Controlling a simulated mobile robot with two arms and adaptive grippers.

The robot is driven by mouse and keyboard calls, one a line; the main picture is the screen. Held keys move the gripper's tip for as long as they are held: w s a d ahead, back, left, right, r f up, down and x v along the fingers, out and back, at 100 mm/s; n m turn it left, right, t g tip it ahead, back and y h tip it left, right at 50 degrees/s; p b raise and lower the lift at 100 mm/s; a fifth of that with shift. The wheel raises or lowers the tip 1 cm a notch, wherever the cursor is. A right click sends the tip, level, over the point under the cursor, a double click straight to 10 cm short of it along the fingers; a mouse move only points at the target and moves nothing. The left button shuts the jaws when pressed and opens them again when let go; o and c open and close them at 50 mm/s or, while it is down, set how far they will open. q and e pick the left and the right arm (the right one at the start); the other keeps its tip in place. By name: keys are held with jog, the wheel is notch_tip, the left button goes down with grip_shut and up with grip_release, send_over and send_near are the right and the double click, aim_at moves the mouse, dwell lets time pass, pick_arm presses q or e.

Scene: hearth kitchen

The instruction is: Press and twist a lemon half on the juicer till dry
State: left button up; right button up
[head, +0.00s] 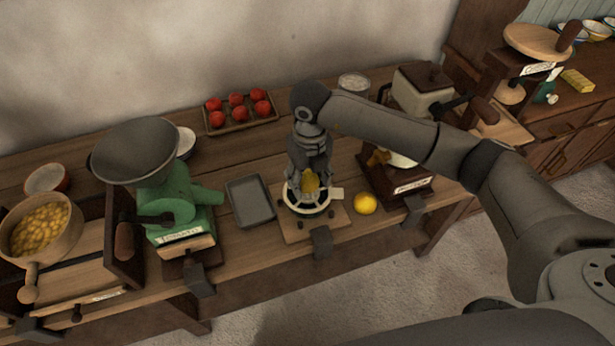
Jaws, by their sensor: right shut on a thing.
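My right gripper (311,178) points down over the juicer, shut on a yellow lemon half (310,184). The lemon half is at the middle of the juicer's round bowl; whether it touches the reamer is hidden by the fingers. The juicer (292,206) is a pale bowl with a dark rim and a light handle to the right, on a wooden board (290,230) clamped at the bench edge. Another yellow lemon piece (365,204) lies on the bench to the right of the juicer. My left gripper is not in view.
A grey tray (251,201) lies left of the juicer. A green mill (172,207) with a wide hopper stands farther left, beside a pan (70,257) of yellow pieces. A tray of tomatoes (236,121) is behind. A wooden grinder (393,185) stands close on the right.

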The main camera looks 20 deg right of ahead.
jog(key=m, duration=0.2)
jog(key=m+p, duration=0.1)
jog(key=m, duration=0.2)
jog(key=shift+s+d+f, duration=0.15)
jog(key=shift+d+f, duration=0.05)
jog(key=shift+n+b, duration=0.3)
jog(key=shift+b, duration=0.1)
jog(key=shift+w+n+b, duration=0.2)
jog(key=shift+n+b, duration=0.45)
jog(key=shift+n, duration=0.35)
jog(key=n+b, duration=0.2)
jog(key=n, duration=0.1)
jog(key=shift+w+a, duration=0.1)
jog(key=shift+a, duration=0.05)
jog(key=shift+r+n, duration=0.2)
jog(key=shift+n, duration=0.4)
